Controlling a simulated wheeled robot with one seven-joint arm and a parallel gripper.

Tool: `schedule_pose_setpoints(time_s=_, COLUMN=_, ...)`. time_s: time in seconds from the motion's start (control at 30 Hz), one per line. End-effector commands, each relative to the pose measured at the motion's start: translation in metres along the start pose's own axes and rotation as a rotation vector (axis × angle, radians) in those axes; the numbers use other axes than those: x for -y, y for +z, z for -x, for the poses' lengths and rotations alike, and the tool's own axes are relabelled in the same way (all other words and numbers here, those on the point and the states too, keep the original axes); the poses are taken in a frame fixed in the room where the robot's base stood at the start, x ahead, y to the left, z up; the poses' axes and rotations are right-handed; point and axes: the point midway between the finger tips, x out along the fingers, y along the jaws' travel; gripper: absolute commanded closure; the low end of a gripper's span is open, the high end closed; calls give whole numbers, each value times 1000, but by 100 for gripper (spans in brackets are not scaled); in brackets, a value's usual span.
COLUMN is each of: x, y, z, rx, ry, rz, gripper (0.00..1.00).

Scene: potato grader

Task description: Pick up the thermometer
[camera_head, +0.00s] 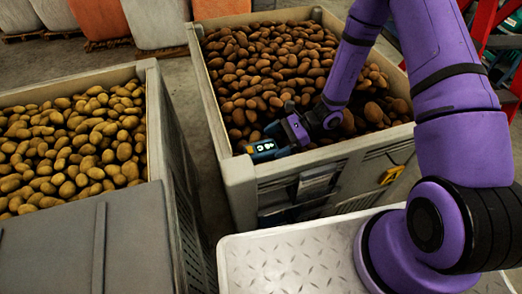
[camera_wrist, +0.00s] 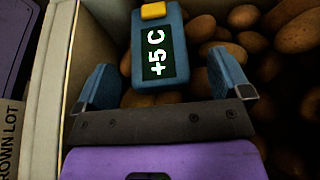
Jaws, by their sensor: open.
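The thermometer (camera_wrist: 158,45) is a blue box with a dark display reading "+5 C" and a yellow button on top. In the wrist view it lies at upper centre, just beyond and between the fingers. My gripper (camera_wrist: 165,88) is open, with one blue finger on each side and nothing held. In the head view the thermometer (camera_head: 263,150) is at the near left corner of the brown potato crate, close to my gripper (camera_head: 277,139). It rests on or just above the potatoes; I cannot tell which. My gripper reaches down inside the crate's near rim.
The brown potato crate (camera_head: 238,178) has raised walls close to my gripper. A second crate (camera_head: 152,120) of lighter potatoes stands left, beside a grey lid or panel (camera_head: 70,245). A metal tread plate (camera_head: 285,265) is at the front. Large sacks (camera_head: 155,20) stand behind.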

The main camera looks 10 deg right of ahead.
Motion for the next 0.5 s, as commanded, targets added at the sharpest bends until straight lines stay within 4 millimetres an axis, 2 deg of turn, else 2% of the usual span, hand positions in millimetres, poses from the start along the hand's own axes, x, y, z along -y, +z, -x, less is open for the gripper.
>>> schedule_pose_setpoints(time_s=0.2, x=-2, y=4, z=-30, rx=0, ry=3, rz=0, gripper=4)
schedule_pose_setpoints(time_s=0.5, x=-2, y=3, z=-38, rx=0, ry=0, rz=1, gripper=4)
